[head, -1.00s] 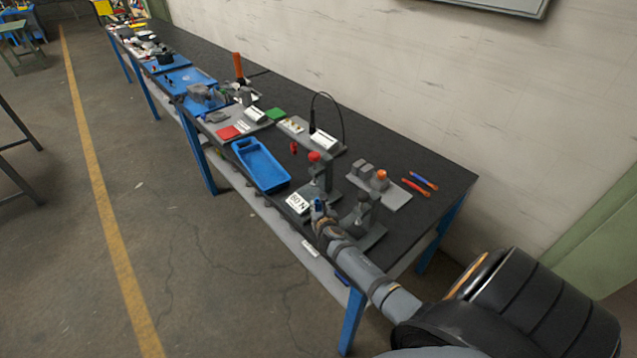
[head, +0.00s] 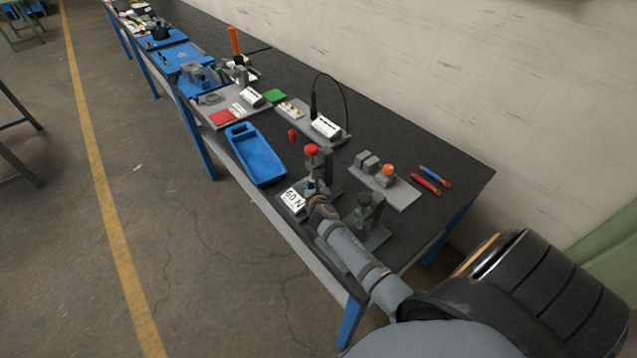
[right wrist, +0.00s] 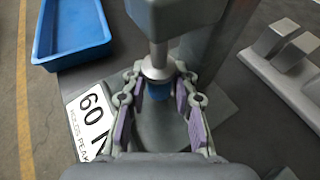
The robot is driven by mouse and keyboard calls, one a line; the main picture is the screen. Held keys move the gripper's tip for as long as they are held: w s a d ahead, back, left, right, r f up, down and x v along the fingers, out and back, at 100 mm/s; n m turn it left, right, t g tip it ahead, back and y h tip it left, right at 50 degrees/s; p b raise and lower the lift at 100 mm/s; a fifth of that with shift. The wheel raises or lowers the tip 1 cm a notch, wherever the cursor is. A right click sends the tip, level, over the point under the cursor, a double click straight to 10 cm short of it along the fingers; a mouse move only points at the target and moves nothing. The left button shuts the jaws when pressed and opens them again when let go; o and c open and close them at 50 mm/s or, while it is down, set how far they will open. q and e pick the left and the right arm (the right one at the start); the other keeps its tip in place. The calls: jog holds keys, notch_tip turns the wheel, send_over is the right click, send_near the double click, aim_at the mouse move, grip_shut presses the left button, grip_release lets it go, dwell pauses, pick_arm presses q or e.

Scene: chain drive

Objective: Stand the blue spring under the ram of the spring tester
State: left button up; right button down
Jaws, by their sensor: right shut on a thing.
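The spring tester (head: 322,168), grey with a red knob, stands near the front of the bench beside a "60 N" label. In the right wrist view its ram (right wrist: 157,66) points down, with a round pale end. The blue spring (right wrist: 158,91) is directly below the ram's end, roughly upright; its lower part is hard to make out. My right gripper (right wrist: 159,88) is shut on the blue spring, a finger on each side. In the head view the right gripper (head: 316,202) is at the tester's front. My left gripper is not in view.
A blue tray (head: 256,154) lies left of the tester; a small red cylinder (head: 291,136) stands behind it. A second grey device (head: 366,212) stands close on the right. A grey plate with blocks (head: 390,187) and red and blue tools (head: 427,184) lie farther right.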

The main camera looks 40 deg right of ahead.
jog(key=c, duration=1.3)
grip_release()
jog(key=shift+f+v, duration=0.2)
jog(key=shift+v, duration=0.8)
jog(key=shift+c, duration=0.2)
jog(key=shift+w+a, duration=0.1)
jog(key=shift+a, duration=0.05)
jog(key=shift+w+f, duration=0.15)
jog(key=shift+s, duration=0.2)
jog(key=v, duration=0.6)
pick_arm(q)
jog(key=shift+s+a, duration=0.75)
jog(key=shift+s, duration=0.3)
pick_arm(e)
jog(key=v, duration=0.5)
jog(key=shift+s+a+r, duration=0.1)
jog(key=shift+s+r, duration=0.15)
jog(key=shift+r, duration=0.05)
